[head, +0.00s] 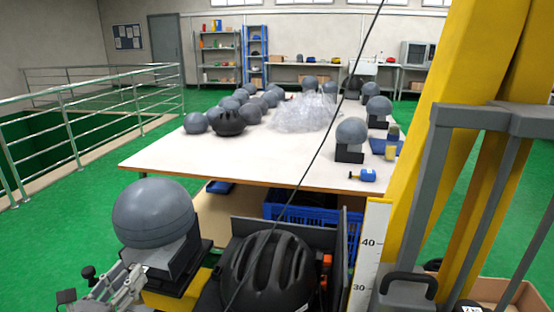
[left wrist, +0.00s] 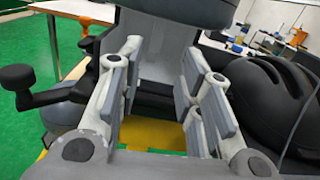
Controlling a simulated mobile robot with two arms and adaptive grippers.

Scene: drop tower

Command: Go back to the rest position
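My left gripper (head: 118,292) shows at the lower left of the head view, in front of a grey headform (head: 153,212) on a black stand. In the left wrist view the two fingers of my left gripper (left wrist: 160,82) are spread apart with nothing between their pads. The stand and a yellow base (left wrist: 152,134) show behind the gap, and the headform's underside (left wrist: 190,10) is above it. A black helmet (head: 270,272) sits just right of the stand; it also shows in the left wrist view (left wrist: 262,100). My right gripper is not in view.
A yellow drop tower (head: 455,120) with grey rails stands close on the right, beside a height scale (head: 371,250). A white table (head: 270,158) ahead carries several headforms, a dark helmet (head: 229,123) and clear plastic wrap (head: 300,112). Green floor (head: 60,240) is open at the left.

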